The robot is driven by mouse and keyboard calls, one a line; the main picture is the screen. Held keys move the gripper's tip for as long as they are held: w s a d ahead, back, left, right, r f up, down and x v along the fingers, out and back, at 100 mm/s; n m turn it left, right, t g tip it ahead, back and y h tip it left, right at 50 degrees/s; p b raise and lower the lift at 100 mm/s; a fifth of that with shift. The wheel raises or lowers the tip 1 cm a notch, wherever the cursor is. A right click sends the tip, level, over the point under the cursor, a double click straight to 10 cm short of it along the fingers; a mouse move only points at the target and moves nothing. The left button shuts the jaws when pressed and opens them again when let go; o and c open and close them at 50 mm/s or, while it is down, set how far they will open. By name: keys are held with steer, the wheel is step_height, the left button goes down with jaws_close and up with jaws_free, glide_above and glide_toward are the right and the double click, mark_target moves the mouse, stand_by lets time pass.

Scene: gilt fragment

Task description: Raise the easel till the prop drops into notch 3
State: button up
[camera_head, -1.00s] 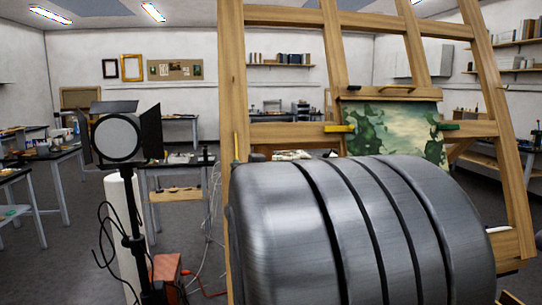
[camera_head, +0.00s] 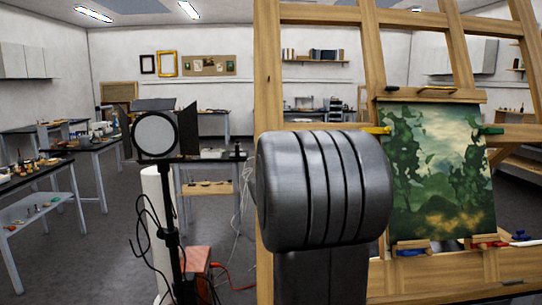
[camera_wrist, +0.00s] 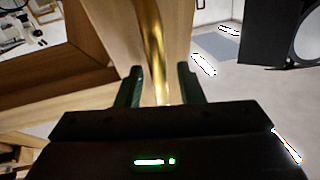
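The wooden easel (camera_head: 268,95) stands upright at the right of the head view, holding a green landscape painting (camera_head: 438,165). In the wrist view, its wood (camera_wrist: 95,35) fills the upper left. A shiny brass bar (camera_wrist: 156,45) runs down beside the wood and between the two dark green fingers of my gripper (camera_wrist: 159,85). The fingers are apart, with a gap on each side of the bar. Whether the bar is the prop, I cannot tell. No notches can be made out. My grey arm link hides part of the easel in the head view, and my gripper is not visible there.
A studio lamp (camera_head: 156,135) on a black stand is left of the easel, with a white cylinder (camera_head: 160,220), a red box (camera_head: 196,262) and loose cables by it. Workbenches (camera_head: 35,170) line the left. Grey floor is open between the benches and the lamp.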

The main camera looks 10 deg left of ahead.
jaws_close()
steer(key=shift+s+d+f+b, duration=0.1)
steer(key=shift+s+f+b, duration=0.15)
steer(key=shift+b, duration=0.7)
steer(key=s+d+r+t+y+b, duration=0.1)
steer(key=s+d+b, duration=0.1)
steer(key=s+b, duration=0.5)
steer(key=shift+s+r+t, duration=0.3)
steer(key=shift+r+t, duration=0.1)
